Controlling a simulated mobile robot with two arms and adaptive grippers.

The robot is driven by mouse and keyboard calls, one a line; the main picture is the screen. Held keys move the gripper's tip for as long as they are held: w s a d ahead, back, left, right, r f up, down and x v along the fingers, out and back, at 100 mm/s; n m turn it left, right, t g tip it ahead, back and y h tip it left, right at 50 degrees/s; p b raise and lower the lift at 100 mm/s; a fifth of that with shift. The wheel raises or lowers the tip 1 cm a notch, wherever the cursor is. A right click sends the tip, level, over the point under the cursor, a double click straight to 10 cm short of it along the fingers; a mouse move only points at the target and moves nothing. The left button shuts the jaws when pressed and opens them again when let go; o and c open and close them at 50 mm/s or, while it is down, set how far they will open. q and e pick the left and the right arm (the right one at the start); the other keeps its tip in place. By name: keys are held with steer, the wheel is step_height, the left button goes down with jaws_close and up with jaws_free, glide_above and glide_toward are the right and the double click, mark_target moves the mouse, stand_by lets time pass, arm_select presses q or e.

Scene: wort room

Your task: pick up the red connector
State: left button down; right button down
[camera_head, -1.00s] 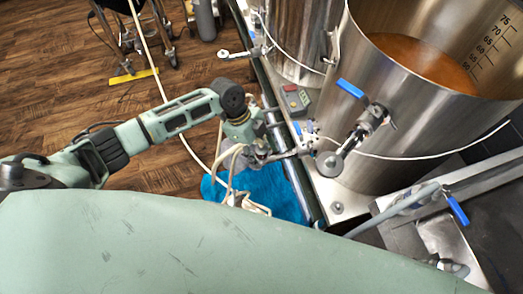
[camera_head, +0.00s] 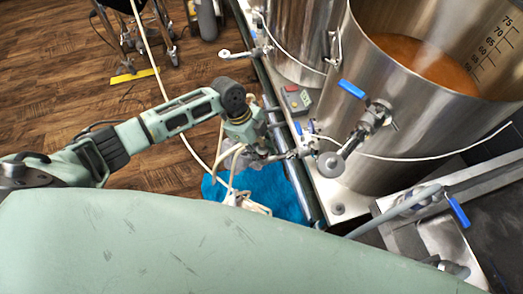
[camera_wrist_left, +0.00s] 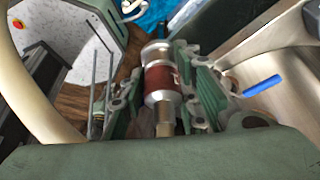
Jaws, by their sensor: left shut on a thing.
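The red connector (camera_wrist_left: 162,78), a metal cylinder with a dark red band, shows in the left wrist view between the green fingers of my left gripper (camera_wrist_left: 167,85). The gripper is shut on it, with the connector's metal ends sticking out beyond and below the band. In the head view my left gripper (camera_head: 275,152) is beside the edge of the metal stand, near the small valve. The connector cannot be made out there. My right gripper is not in view.
A large steel kettle (camera_head: 375,135) with a blue-handled valve (camera_head: 378,115) stands to the right. A control box with a red button (camera_head: 293,98) sits on the stand. A blue mat (camera_head: 262,188) lies on the wooden floor below. White hoses hang around my left wrist.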

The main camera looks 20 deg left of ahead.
mark_target(261, 144)
arm_select(q)
steer(key=shift+r, duration=0.7)
step_height(261, 144, up, 3)
steer(key=shift+w, duration=0.1)
steer(key=s+d+r, duration=0.1)
steer(key=d+r, duration=0.2)
steer(key=d, duration=0.2)
steer(key=s+d+r+b, duration=0.1)
steer(key=d+r, duration=0.2)
steer(key=d, duration=0.3)
steer(key=shift+s+d+r, duration=0.25)
steer(key=shift+r, duration=0.05)
steer(key=shift+r+p, duration=2.25)
steer(key=shift+p, duration=0.35)
